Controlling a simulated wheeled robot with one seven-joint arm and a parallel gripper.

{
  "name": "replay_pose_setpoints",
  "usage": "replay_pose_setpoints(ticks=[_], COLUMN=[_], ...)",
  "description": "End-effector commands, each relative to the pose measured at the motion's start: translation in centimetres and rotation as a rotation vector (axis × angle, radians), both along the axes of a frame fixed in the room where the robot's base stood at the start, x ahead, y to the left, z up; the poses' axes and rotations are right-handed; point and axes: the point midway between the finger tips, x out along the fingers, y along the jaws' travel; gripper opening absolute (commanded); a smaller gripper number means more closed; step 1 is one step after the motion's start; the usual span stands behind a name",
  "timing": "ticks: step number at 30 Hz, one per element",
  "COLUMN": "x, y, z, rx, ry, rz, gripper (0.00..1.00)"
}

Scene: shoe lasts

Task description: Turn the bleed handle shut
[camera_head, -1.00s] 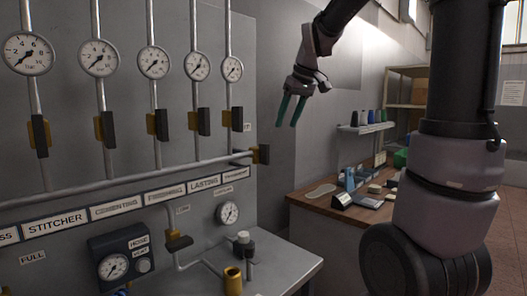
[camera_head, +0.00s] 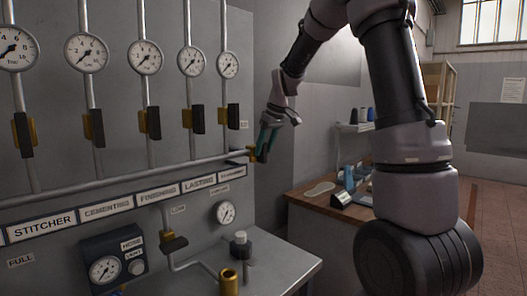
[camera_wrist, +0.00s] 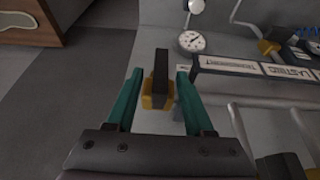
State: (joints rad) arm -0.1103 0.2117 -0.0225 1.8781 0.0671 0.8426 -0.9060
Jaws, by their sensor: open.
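A dark lever handle (camera_wrist: 161,70) on a yellow valve body (camera_wrist: 154,100) sits at the right end of the long horizontal pipe; I take it to be the bleed handle. In the head view its yellow body (camera_head: 253,153) shows beside my gripper, and my fingers partly cover the dark lever. My gripper (camera_head: 266,143) has green fingers and is open. In the wrist view my gripper (camera_wrist: 160,73) has one finger on each side of the handle, with gaps visible. I cannot tell whether the fingers reach its full depth.
Several upright pipes carry gauges (camera_head: 228,65) and dark-handled valves (camera_head: 233,117) left of my gripper. A label strip (camera_head: 157,194) runs below the horizontal pipe (camera_head: 120,183). A grey bench (camera_head: 285,262) and a wooden table (camera_head: 310,203) stand lower down.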

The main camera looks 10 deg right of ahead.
Motion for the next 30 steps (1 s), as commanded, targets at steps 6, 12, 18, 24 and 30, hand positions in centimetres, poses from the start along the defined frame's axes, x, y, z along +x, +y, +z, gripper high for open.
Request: replay_pose_setpoints(ticks=[6, 12, 18, 24, 30], x=[0.39, 0.40, 0.39, 0.39, 0.45], y=[0.25, 0.25, 0.25, 0.22, 0.10], z=[-1.12, -1.14, -1.13, -1.13, -1.16], rx=[0.001, 0.001, 0.000, 0.003, 0.043], ry=[-0.001, -0.001, 0.000, 0.002, 0.029], rz=[-0.001, -0.001, -0.001, -0.002, -0.002], gripper=[0.53, 0.53, 0.00, 0.00, 0.00])
